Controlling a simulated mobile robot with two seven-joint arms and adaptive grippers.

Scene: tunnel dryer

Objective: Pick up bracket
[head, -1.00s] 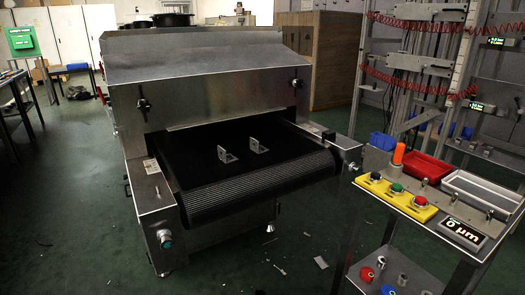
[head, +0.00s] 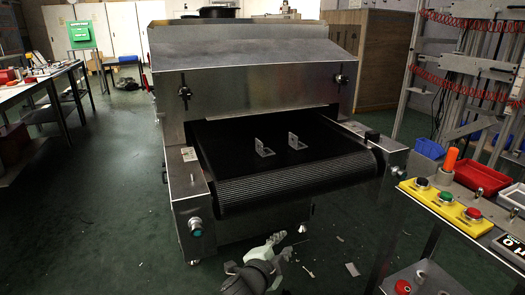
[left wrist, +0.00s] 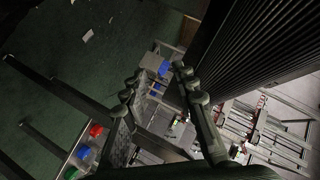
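Two small light-grey L-shaped brackets stand on the black conveyor belt (head: 235,165) in the head view, one bracket (head: 264,148) on the left and the other bracket (head: 297,142) to its right. My left gripper (head: 283,245) shows at the bottom of the head view, in front of the belt's front end and apart from both brackets. In the left wrist view, the left gripper's two fingers (left wrist: 155,80) are spread with nothing between them. No bracket shows in the left wrist view. My right gripper is not in view.
The steel dryer hood (head: 255,85) stands over the belt's back, with side rails beside the belt. On the right, a bench holds a yellow button box (head: 441,205), a red bin (head: 480,178) and an orange beacon (head: 450,159). A worktable (head: 40,75) stands far left. Green floor between is mostly clear.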

